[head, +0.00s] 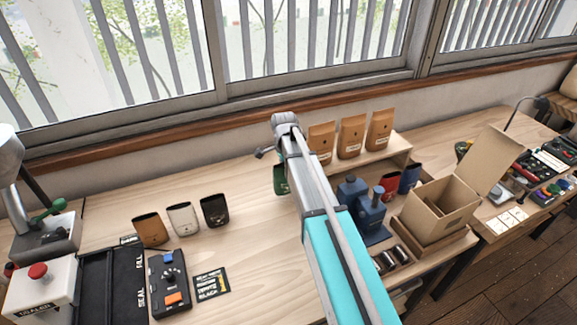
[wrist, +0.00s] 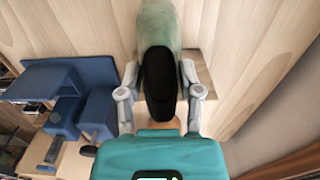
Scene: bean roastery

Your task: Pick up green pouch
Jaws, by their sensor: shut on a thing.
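The green pouch (wrist: 157,28) stands between the two fingers of my gripper (wrist: 160,75) in the wrist view, its dark open mouth towards the camera. The fingers are shut on it, one on each side. In the head view only a strip of the green pouch (head: 281,180) shows at the left of my arm, by the table. My arm hides the rest of it and my gripper's fingers there. I cannot tell whether the pouch is clear of the table.
Brown, white and black pouches (head: 184,218) stand to the left. Tan bags (head: 351,135) stand on a wooden riser (head: 378,153) behind. Bare tabletop (head: 248,235) lies left of my arm.

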